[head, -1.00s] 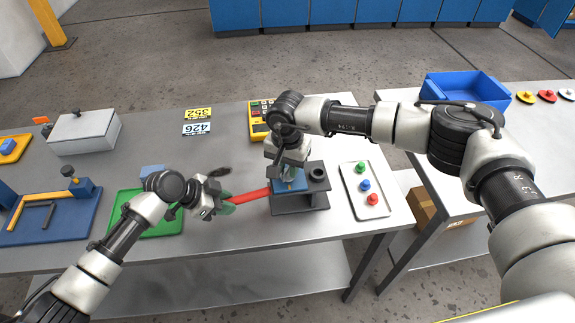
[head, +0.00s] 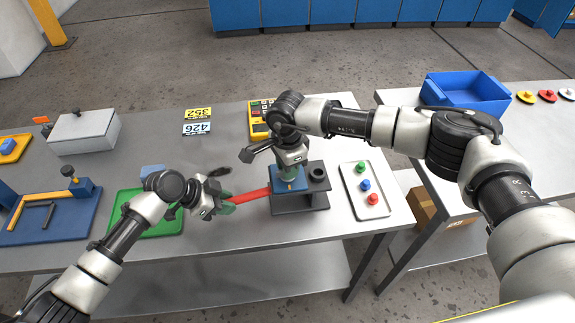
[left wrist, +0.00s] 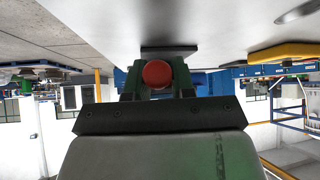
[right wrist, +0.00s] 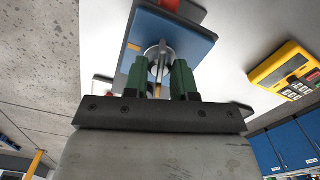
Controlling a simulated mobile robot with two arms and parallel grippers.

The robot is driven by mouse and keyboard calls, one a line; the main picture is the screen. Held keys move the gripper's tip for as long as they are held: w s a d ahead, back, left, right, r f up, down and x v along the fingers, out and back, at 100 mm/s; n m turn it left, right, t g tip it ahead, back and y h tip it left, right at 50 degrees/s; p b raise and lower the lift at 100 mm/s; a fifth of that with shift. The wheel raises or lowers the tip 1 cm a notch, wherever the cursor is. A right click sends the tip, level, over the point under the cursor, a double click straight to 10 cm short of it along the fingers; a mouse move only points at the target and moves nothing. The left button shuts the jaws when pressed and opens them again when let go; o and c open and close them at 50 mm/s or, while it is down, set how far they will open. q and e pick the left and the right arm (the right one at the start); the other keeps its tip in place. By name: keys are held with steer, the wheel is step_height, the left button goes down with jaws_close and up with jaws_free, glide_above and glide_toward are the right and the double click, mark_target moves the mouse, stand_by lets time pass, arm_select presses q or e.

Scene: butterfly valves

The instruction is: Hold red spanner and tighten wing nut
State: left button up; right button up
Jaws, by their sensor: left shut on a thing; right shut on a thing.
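The red spanner (head: 250,195) lies level, reaching from my left gripper to the blue block on a dark stand (head: 300,201). My left gripper (head: 228,202) is shut on its handle; the handle's round red end (left wrist: 157,74) shows between the green fingers in the left wrist view. My right gripper (head: 291,176) points down over the blue block (head: 298,186). In the right wrist view its green fingers (right wrist: 160,78) are shut on the grey metal wing nut (right wrist: 158,58) above the blue plate (right wrist: 178,40). The spanner's far end is mostly hidden at the block.
A tray (head: 382,204) with green, blue and red knobs stands right of the stand. A yellow device (head: 258,120) is behind. A green tray (head: 128,203) and blue fixture (head: 45,215) are at left. A blue bin (head: 465,92) is on the right table.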

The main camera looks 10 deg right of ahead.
steer(key=m, duration=0.5)
steer(key=shift+w+r+m, duration=0.1)
steer(key=shift+r+m, duration=0.05)
steer(key=shift+m, duration=0.15)
steer(key=m, duration=1.3)
steer(key=shift+m, duration=0.4)
stand_by(0.8)
steer(key=o, duration=0.9)
steer(key=shift+o, duration=0.2)
step_height(320, 180, up, 12)
